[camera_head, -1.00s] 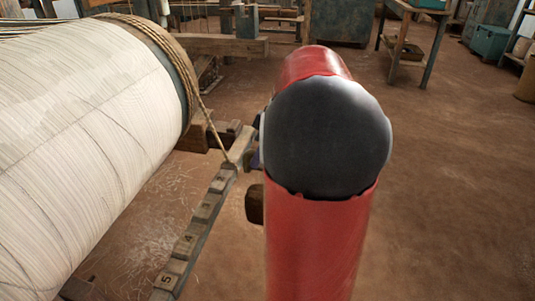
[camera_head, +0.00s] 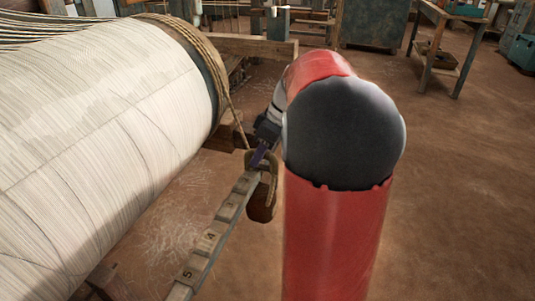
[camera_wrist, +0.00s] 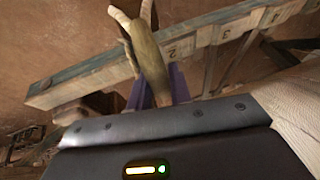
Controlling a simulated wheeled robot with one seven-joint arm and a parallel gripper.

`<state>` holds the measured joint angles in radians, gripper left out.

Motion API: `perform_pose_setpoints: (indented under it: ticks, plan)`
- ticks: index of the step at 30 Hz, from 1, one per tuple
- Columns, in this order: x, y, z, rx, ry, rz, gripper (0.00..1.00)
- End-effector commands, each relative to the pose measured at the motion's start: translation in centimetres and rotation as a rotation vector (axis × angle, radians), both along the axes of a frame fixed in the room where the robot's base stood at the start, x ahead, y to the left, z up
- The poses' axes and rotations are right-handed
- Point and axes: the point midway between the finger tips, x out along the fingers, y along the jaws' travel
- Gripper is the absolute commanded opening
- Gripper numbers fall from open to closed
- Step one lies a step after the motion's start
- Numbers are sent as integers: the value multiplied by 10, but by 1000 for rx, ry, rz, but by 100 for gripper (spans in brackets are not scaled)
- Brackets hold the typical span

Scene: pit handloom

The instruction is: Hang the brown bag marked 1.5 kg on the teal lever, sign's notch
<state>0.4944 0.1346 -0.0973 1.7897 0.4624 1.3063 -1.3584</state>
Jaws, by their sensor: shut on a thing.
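My gripper (camera_head: 259,157), with purple fingers, is shut on the tan loop of the brown bag (camera_head: 261,204). The bag hangs below, partly behind my arm in the head view; its weight mark cannot be read. The lever (camera_head: 229,208) has numbered blocks along its top, with 5 nearest the camera. In the wrist view, the lever (camera_wrist: 95,80) has a greyish-teal side, and the loop (camera_wrist: 148,50) stands between the fingers in front of it, close to the low-number end. I cannot tell whether the loop touches the lever. No sign is readable.
A large warp-wound beam (camera_head: 110,120) fills the left side, with a rope (camera_head: 229,105) running down from it toward the lever's far end. A wooden table (camera_head: 440,45) stands at the back right. The floor on the right is clear.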

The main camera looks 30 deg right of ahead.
Motion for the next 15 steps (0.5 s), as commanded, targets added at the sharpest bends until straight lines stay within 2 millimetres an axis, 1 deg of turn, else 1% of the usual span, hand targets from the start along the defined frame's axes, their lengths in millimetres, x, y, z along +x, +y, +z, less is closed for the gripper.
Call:
perform_pose_setpoints:
  ticks: [1, 14, 15]
  plan:
    - [3, 2, 3, 0, -4, 1, 0]
    - [25, 20, 3, 0, -4, 1, 0]
    - [25, 20, -1, 0, -5, 0, 0]
